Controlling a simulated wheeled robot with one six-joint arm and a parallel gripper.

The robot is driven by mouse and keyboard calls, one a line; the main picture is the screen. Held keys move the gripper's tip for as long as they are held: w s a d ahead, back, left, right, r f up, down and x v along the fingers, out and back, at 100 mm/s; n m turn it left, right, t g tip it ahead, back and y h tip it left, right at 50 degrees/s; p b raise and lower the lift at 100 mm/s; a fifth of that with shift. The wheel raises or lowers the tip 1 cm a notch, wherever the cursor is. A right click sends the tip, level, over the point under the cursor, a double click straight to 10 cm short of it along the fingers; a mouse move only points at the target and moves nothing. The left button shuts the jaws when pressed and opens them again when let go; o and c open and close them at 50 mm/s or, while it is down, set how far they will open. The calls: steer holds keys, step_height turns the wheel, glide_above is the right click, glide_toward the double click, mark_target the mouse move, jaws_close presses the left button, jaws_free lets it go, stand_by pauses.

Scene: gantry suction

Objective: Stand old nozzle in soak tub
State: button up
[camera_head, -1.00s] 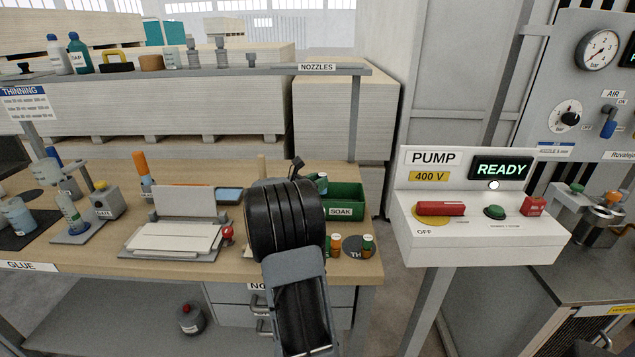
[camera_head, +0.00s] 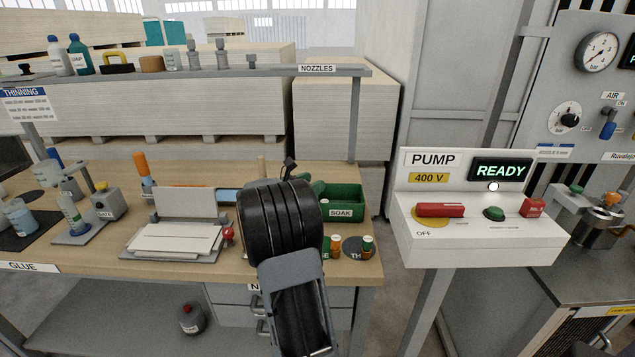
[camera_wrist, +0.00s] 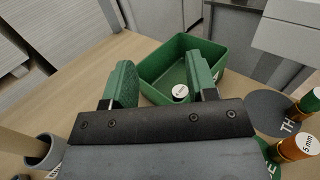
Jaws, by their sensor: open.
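The green soak tub (camera_head: 346,197), labelled SOAK, sits at the bench's right end. It also shows in the wrist view (camera_wrist: 165,76). A small round-topped piece (camera_wrist: 181,91), pale on top with a dark side, is inside the tub by its near wall. It looks like the old nozzle standing upright, but its lower part is hidden. My gripper (camera_wrist: 160,65) is open, its green fingers apart over the near side of the tub. The piece lies between them, nearer the right finger, with no clear contact. In the head view my wrist hides most of the gripper.
Two small green-and-orange pieces (camera_head: 367,246) (camera_head: 335,246) stand on round marks right of my arm. A grey cup (camera_wrist: 42,150) is at lower left in the wrist view. The NOZZLES shelf (camera_head: 270,71) runs behind. The pump box (camera_head: 480,225) stands to the right.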

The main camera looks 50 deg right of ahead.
steer(key=a+f+m+y, duration=0.1)
steer(key=a, duration=0.4)
steer(key=s+a+m+y, duration=0.1)
steer(key=a+m+y, duration=0.1)
steer(key=a, duration=0.3)
steer(key=s+a+f+m+y, duration=0.1)
steer(key=a, duration=0.5)
steer(key=shift+f+y, duration=0.3)
steer(key=s+a+f+m+t+y, duration=0.2)
steer(key=a+m+y, duration=0.2)
steer(key=a, duration=0.4)
steer(key=s+a+f+m+t+y, duration=0.2)
steer(key=a+m+y, duration=0.2)
steer(key=a, duration=0.5)
steer(key=s+a+f+m+t+y, duration=0.1)
steer(key=s+a+m+t+y, duration=0.1)
steer(key=a, duration=0.6)
steer(key=s+m+y, duration=0.1)
steer(key=m+y, duration=0.1)
steer(key=y, duration=0.1)
steer(key=shift+a+f, duration=0.15)
steer(key=shift+f, duration=0.25)
steer(key=shift+t, duration=0.5)
step_height(320, 180, up, 10)
steer(key=p, duration=0.9)
steer(key=shift+s+a+r, duration=0.1)
steer(key=shift+s+r, duration=0.05)
steer(key=shift+r, duration=0.1)
